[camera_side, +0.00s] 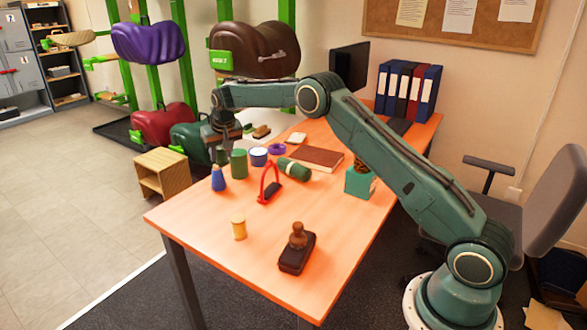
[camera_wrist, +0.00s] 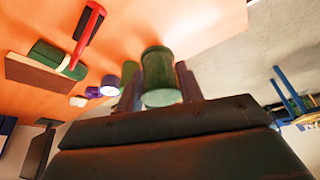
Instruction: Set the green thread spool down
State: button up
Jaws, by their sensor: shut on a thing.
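The green thread spool (camera_wrist: 158,72) is upright between the two fingers of my gripper (camera_wrist: 158,88) in the wrist view. In the side view my gripper (camera_side: 222,146) hangs at the table's far left edge, with part of the green spool (camera_side: 222,157) showing under it. I cannot tell whether the spool touches the table (camera_side: 190,217). A wider green cylinder (camera_side: 239,164) stands close by on its right. A blue spool (camera_side: 218,179) stands nearer on the table, and a yellow spool (camera_side: 239,228) near the front.
A white-and-blue roll (camera_side: 258,157), purple ring (camera_side: 277,149), lying green roll (camera_side: 294,169) and brown book (camera_side: 317,158) are to the right. A dark stamp (camera_side: 297,252) is in front. The front left of the table is mostly clear.

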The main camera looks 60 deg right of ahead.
jog(key=s+d, duration=1.4)
jog(key=s, duration=0.2)
jog(key=shift+m, duration=0.3)
notch_tip(320, 180, down, 16)
jog(key=shift+r, duration=0.25)
jog(key=shift+f, duration=0.1)
jog(key=shift+f, duration=2.05)
jog(key=shift+f, duration=0.1)
